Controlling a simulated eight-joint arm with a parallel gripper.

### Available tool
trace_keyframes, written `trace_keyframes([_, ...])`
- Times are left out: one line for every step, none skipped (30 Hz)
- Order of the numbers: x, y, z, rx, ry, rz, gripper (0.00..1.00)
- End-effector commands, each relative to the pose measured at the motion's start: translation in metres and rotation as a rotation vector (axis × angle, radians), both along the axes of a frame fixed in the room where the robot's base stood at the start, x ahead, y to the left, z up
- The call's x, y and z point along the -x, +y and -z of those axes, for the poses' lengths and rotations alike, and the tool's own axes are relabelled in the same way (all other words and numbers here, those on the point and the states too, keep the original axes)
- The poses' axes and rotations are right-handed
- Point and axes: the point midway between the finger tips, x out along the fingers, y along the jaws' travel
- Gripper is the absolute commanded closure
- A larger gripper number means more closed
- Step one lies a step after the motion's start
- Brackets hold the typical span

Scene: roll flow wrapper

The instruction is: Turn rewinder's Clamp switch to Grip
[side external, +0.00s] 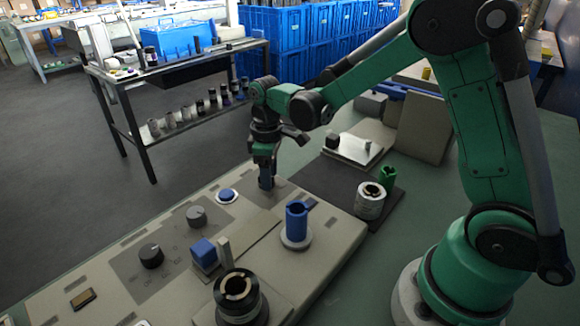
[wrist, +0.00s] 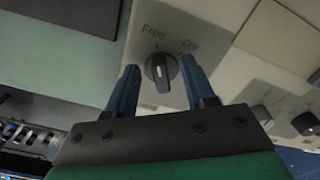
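The Clamp switch (wrist: 161,71) is a round black knob with a white pointer line, between the labels "Free" and "Grip" in the wrist view. Its pointer is toward "Free". My gripper (wrist: 158,70) is open, with one blue finger on each side of the knob. The right finger looks very close to the knob and a small gap shows at the left; contact cannot be told. In the side view my gripper (side external: 266,186) points down over the far end of the beige rewinder panel (side external: 335,235). The switch is hidden there by the fingers.
Other knobs (side external: 196,216) (side external: 151,255), a blue button (side external: 227,196), a blue block (side external: 204,253), a blue spool post (side external: 297,222) and a dark roll (side external: 237,293) stand on the panel. A dark mat (side external: 335,185) with parts lies behind.

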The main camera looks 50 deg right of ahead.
Motion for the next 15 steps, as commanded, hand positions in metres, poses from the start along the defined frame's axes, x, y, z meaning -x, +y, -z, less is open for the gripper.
trace_keyframes([0.0000,0.0000,-0.0001,0.000,0.000,0.000,0.66])
trace_keyframes([0.0000,0.0000,-0.0002,0.000,0.000,0.000,0.74])
trace_keyframes([0.0000,0.0000,-0.0002,0.000,0.000,0.000,0.85])
trace_keyframes([0.0000,0.0000,-0.0002,0.000,0.000,0.000,0.94])
trace_keyframes([0.0000,0.0000,-0.0002,0.000,0.000,0.000,1.00])
trace_keyframes([0.0000,0.0000,-0.0003,0.000,0.000,0.000,1.00])
trace_keyframes([0.0000,0.0000,-0.0003,0.000,0.000,0.000,1.00])
trace_keyframes([0.0000,0.0000,-0.0003,0.000,0.000,0.000,1.00])
trace_keyframes([0.0000,0.0000,-0.0003,0.000,0.000,0.000,1.00])
trace_keyframes([0.0000,0.0000,-0.0003,0.000,0.000,0.001,1.00])
trace_keyframes([0.0000,0.0000,-0.0004,0.000,0.000,0.001,1.00])
trace_keyframes([0.0000,0.0000,-0.0004,0.000,0.000,0.003,1.00])
trace_keyframes([0.0000,0.0000,-0.0004,0.000,0.000,0.006,1.00])
trace_keyframes([0.0000,0.0001,-0.0004,0.000,0.000,0.009,1.00])
trace_keyframes([0.0000,0.0001,-0.0004,0.000,0.000,0.016,1.00])
